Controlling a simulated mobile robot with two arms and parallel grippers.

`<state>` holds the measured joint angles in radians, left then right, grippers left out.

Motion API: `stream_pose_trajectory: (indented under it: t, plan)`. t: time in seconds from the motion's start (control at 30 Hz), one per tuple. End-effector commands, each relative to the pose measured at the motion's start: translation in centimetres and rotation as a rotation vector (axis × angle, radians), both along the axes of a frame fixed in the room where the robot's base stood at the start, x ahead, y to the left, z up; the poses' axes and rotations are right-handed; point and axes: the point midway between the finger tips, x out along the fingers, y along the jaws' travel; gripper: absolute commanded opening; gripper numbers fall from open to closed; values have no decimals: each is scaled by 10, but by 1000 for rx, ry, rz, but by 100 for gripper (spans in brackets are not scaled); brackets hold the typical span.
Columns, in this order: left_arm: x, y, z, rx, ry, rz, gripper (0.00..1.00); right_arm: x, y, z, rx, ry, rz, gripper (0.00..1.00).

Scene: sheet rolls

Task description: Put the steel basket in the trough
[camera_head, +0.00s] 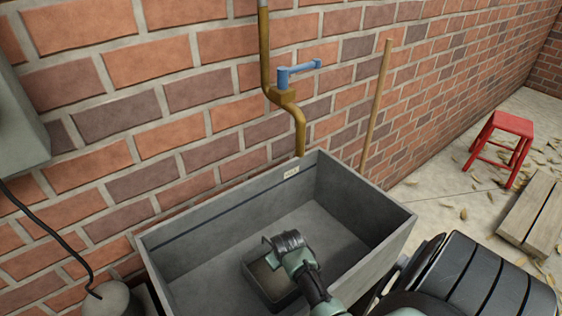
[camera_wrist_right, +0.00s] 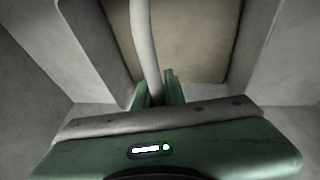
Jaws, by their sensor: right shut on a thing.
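The grey trough (camera_head: 375,200) stands against the brick wall in the head view. The steel basket (camera_head: 256,290), a dark rectangular container with a brownish bottom, is inside the trough's walls. I cannot tell whether it touches the trough floor. In the right wrist view my right gripper (camera_wrist_right: 158,90) is shut on the basket's pale, thin handle (camera_wrist_right: 145,45). The basket's bottom (camera_wrist_right: 200,45) shows beyond it. My left gripper is in neither view.
A brass pipe with a blue-handled tap (camera_head: 286,92) ends above the trough's back edge. A wooden pole (camera_head: 376,105) leans on the wall. A red stool (camera_head: 503,140) and wooden slats (camera_head: 535,215) are at the right. The trough floor right of the basket is clear.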

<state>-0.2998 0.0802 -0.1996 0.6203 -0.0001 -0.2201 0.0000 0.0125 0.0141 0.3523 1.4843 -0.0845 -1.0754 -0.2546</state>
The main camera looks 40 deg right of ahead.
Motion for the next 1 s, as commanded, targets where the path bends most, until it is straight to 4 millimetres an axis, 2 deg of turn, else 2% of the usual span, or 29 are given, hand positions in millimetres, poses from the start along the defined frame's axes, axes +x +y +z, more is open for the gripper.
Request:
stream_pose_trajectory:
  t: [0.3, 0.33, 0.4, 0.77, 0.87, 1.0]
  plan:
    - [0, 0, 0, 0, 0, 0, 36, 1, -1, 0, -2, -4, -1, 0]
    - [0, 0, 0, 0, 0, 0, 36, 0, 0, -2, 0, -1, 0, 13]
    - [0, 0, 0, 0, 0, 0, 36, 0, 0, -2, 0, -1, -1, 32]
    - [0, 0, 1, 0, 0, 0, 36, 0, 0, 1, -1, -1, 0, 32]
    - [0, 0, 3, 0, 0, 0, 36, -3, 2, 10, -1, -3, 0, 32]
    - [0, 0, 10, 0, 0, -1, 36, -12, 7, 34, -2, -4, -1, 32]
